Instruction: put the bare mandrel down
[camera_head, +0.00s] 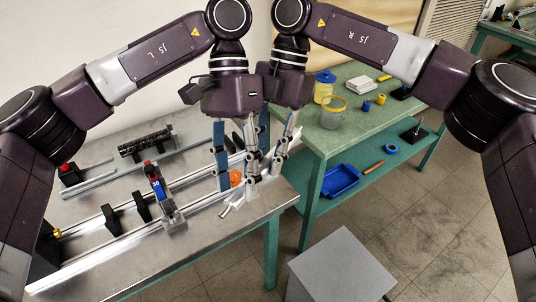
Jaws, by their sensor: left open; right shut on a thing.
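My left gripper (238,182) is the lower one, open, with its fingers pointing down over the right end of the steel bench. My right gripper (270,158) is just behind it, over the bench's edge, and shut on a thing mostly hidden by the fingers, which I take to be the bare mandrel. I cannot make out its shape or ends. A pale, rod-like piece (231,208) shows below the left fingers; I cannot tell whether it belongs to the mandrel. A black cylinder (146,142) lies at the back left of the bench.
The steel bench (150,272) carries long rails, black supports (110,220) and a carriage (172,215) with a red-and-blue part. An orange piece (236,177) is near the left fingers. The green table (345,143) holds a yellow jar, cup and spools. A blue tray (341,181) is below. A grey box (340,266) stands in front.

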